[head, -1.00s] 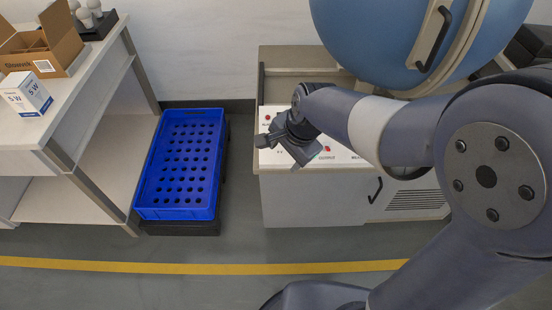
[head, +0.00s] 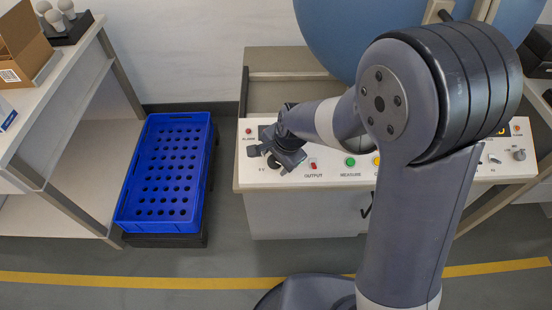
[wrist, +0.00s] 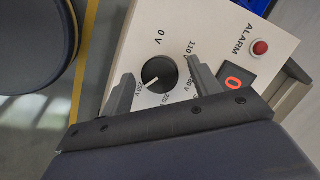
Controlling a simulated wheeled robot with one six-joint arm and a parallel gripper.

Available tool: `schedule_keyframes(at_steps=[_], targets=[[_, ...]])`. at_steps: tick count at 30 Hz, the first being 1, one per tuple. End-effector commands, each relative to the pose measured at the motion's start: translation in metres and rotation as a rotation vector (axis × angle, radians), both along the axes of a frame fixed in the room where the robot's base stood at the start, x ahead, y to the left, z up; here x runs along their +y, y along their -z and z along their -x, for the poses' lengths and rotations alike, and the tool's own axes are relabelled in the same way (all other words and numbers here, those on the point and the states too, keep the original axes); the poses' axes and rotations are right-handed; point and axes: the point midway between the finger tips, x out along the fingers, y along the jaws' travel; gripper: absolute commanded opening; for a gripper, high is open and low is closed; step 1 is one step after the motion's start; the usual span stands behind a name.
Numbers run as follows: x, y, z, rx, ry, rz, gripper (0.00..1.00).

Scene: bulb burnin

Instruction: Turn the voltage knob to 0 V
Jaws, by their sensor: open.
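The black round voltage knob (wrist: 160,73) sits on the white control panel (wrist: 134,55) in the wrist view. Its white pointer mark is turned away from the printed 0 V label, towards the labels at the lower left. The 110 V label is readable on the right; the lower labels are partly hidden. My gripper (wrist: 160,69) is open, with one finger on each side of the knob. I cannot tell whether either finger touches it. In the head view my gripper (head: 268,160) is over the panel's left end and partly hides the knob.
The alarm lamp (wrist: 260,47) and a red-digit display (wrist: 233,83) are beside the knob. The red output switch (head: 313,163) and green measure button (head: 350,162) lie right of my gripper.

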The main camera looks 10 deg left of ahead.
Motion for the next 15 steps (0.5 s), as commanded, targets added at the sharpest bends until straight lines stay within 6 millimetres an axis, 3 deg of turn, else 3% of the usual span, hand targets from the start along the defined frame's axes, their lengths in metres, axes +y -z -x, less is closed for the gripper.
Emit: schedule_keyframes(at_steps=[6,15], targets=[[0.0002,-0.0001,0.0000,0.000,0.000,0.000,0.59],[0.0001,-0.0002,0.0001,0.000,0.000,0.000,0.34]])
